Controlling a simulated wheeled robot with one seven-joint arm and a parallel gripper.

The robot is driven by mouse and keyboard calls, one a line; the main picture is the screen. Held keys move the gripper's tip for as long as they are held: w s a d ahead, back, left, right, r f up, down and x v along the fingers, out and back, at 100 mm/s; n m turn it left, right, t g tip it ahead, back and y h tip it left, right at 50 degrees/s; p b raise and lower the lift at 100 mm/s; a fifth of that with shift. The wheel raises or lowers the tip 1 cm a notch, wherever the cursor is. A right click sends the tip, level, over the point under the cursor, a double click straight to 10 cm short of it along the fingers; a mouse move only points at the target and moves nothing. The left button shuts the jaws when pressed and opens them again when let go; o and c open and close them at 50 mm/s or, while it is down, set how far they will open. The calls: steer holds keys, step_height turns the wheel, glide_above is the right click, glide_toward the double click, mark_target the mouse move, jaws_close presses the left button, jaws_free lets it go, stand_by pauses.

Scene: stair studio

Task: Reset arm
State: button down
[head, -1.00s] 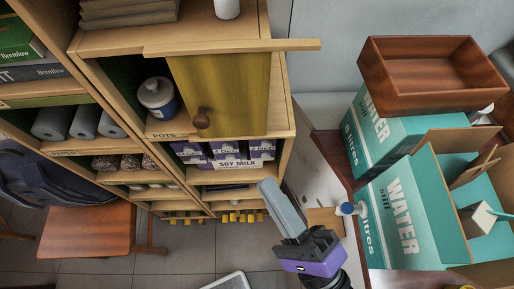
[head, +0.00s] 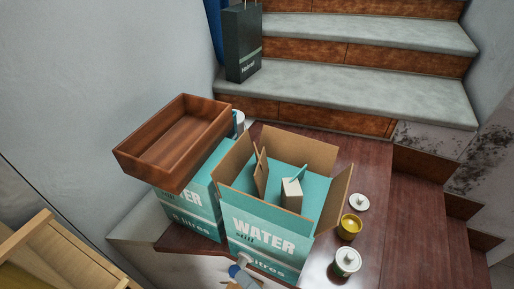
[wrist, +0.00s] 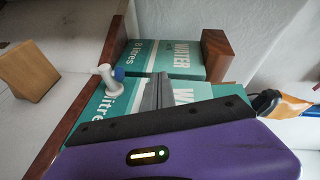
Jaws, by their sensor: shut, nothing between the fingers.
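My gripper (wrist: 158,92) shows in the wrist view, with a purple body at the bottom and grey fingers pointing up the picture. The fingers are shut together with nothing held. Behind them are two teal water boxes, one nearer (wrist: 118,105) and one farther (wrist: 172,57). In the head view my gripper and arm are out of the picture.
In the head view, an open water box (head: 262,238) stands beside another (head: 190,212) topped by a brown wooden tray (head: 178,140). A yellow pot (head: 349,227) and a green-white tin (head: 345,263) stand right. Stairs (head: 365,85) rise behind. A tan block (wrist: 30,70) is left in the wrist view.

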steer(key=s+d+n+t+h, duration=0.1)
steer(key=s+d+t+h, duration=0.15)
steer(key=d+h, duration=0.45)
steer(key=s+d+n+t+h, duration=0.2)
steer(key=s+d, duration=0.1)
steer(key=d, duration=0.8)
steer(key=s+d+r+n+h, duration=0.1)
steer(key=s+d, duration=0.1)
steer(key=s, duration=0.4)
steer(key=s+d+r+n+g+h, duration=0.1)
steer(key=s+d+h, duration=0.1)
steer(key=s, duration=0.4)
steer(key=shift+s+d+n, duration=0.15)
steer(key=shift+d+n, duration=0.25)
steer(key=shift+r, duration=0.1)
